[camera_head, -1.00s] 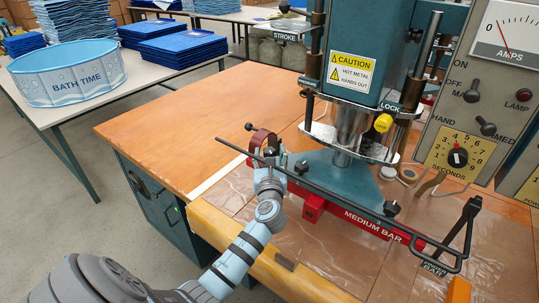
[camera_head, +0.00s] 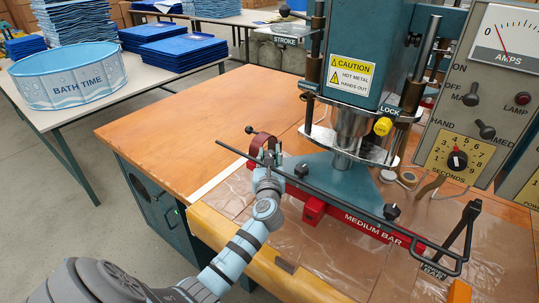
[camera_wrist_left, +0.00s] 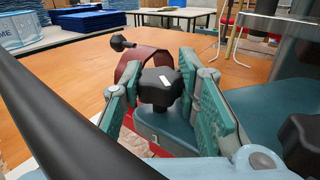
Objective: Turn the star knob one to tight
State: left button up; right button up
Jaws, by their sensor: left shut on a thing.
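The star knob (camera_wrist_left: 160,86) is black with a white mark on top. It stands between the two teal fingers of my left gripper (camera_wrist_left: 165,98) in the left wrist view. My left gripper also shows in the head view (camera_head: 269,160), shut around the knob at the far left end of the red medium bar (camera_head: 345,217). The knob is mostly hidden by the fingers there. Two other black knobs stand along the bar, one (camera_head: 301,170) close to the gripper and one (camera_head: 391,212) farther right. My right gripper is not in view.
A long black rod (camera_head: 330,194) runs over the bar beside my gripper. The teal press (camera_head: 352,45) with its caution label stands behind, and the control panel (camera_head: 480,95) is at the right. The orange tabletop (camera_head: 185,130) to the left is clear.

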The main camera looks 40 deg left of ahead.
pick_arm(q)
jog(key=shift+a+r+m+t+h+p, duration=0.1)
jog(key=shift+r+m+t+h+p, duration=0.1)
jog(key=shift+m+t+h+p, duration=0.9)
jog(key=shift+m+h+p, duration=0.5)
jog(key=shift+h, duration=0.3)
jog(key=shift+f+m+t+h, duration=0.1)
jog(key=shift+m+t+h, duration=0.2)
jog(key=shift+h, duration=0.4)
jog(key=m+h, duration=0.1)
jog(key=h, duration=0.1)
jog(key=shift+f+m+t+h, duration=0.15)
jog(key=shift+m+t+h, duration=0.15)
jog(key=shift+m+h, duration=0.1)
jog(key=m+h+b, duration=0.2)
jog(key=h+b, duration=0.1)
jog(key=b, duration=0.1)
jog(key=m+h+b, duration=0.2)
jog(key=h+b, duration=0.2)
jog(key=shift+f+m, duration=0.15)
jog(key=shift+m, duration=0.25)
jog(key=shift+r+m+h+b, duration=0.2)
jog(key=shift+m+h+b, duration=0.1)
jog(key=shift+h+b, duration=0.35)
jog(key=o, duration=1.2)
